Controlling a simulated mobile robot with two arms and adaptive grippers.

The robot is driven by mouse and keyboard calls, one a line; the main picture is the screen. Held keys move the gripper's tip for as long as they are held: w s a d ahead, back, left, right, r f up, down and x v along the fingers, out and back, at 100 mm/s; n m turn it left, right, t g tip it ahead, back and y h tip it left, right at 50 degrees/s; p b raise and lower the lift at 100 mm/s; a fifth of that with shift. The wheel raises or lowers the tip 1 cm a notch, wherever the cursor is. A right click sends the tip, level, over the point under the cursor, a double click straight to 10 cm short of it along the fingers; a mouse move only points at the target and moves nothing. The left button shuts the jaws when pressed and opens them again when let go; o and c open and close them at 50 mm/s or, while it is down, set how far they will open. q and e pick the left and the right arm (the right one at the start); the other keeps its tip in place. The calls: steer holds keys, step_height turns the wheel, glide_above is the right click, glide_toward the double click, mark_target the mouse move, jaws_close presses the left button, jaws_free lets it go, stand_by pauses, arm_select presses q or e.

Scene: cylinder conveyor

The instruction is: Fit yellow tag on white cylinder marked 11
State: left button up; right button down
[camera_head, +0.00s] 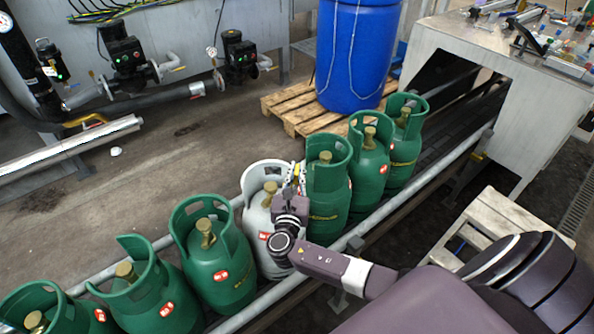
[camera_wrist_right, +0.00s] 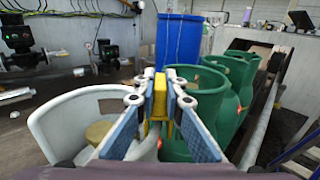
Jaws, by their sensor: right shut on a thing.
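The white cylinder (camera_head: 262,240) stands in the row on the conveyor, with a brass valve inside its collar and a small red label whose number I cannot read. In the right wrist view its white collar (camera_wrist_right: 62,112) is at the left. My right gripper (camera_head: 294,178) is at the right side of this collar, close to the neighbouring green cylinder. In the right wrist view the gripper (camera_wrist_right: 157,90) is shut on the yellow tag (camera_wrist_right: 159,98), held upright between its blue pads. I cannot tell whether the tag touches the collar. The left gripper is not in view.
Several green cylinders stand on both sides, the nearest right one (camera_head: 328,195) very close to my right gripper. A conveyor rail (camera_head: 370,222) runs along their front. A blue barrel (camera_head: 356,55) stands on a pallet (camera_head: 283,108) behind. A metal housing (camera_head: 540,110) is at right.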

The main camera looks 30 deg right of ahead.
steer(key=shift+f+b, duration=0.4)
steer(key=shift+f, duration=0.2)
steer(key=c, duration=1.9)
jaws_free()
steer(key=shift+r, duration=0.1)
steer(key=shift+c, duration=0.2)
steer(key=v, duration=1.2)
